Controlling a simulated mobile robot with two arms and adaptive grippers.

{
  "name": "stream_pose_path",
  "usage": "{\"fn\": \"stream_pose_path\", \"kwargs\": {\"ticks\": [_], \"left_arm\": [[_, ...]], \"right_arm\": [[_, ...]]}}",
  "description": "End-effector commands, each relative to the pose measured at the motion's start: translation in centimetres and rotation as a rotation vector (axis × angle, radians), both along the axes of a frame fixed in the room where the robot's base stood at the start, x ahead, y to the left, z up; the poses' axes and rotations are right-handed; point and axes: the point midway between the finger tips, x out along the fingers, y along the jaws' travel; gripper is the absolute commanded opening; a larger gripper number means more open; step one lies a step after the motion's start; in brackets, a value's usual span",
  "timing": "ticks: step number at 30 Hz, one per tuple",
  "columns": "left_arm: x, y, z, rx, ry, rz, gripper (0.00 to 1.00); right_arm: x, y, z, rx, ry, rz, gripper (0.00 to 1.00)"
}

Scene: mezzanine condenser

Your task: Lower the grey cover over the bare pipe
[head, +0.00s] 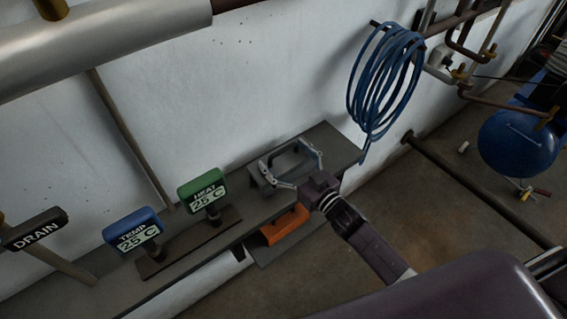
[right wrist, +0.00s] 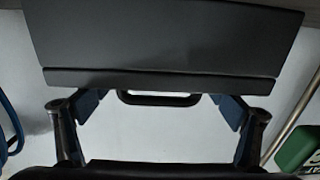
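My left gripper is out of view.
An orange object (head: 285,224) sits below the gripper. A blue hose coil (head: 382,80) hangs at right. Free floor lies at lower right.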

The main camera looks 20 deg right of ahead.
Motion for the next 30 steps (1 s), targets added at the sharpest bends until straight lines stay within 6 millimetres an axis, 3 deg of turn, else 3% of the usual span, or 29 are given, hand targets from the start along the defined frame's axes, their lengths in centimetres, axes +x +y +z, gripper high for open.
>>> {"fn": "stream_pose_path", "kwargs": {"ticks": [1, 12, 23, 30], "left_arm": [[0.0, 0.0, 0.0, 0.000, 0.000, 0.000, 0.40], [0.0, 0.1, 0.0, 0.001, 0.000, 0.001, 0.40], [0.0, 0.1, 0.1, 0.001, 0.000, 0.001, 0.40], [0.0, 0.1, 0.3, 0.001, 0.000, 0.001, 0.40]], "right_arm": [[0.0, 0.0, 0.0, 0.000, 0.000, 0.000, 0.80], [0.0, 0.0, 0.2, 0.001, -0.003, 0.001, 0.40], [0.0, 0.0, 0.7, 0.000, -0.004, 0.000, 0.40], [0.0, 0.1, 3.7, -0.001, -0.008, 0.003, 0.40]]}}
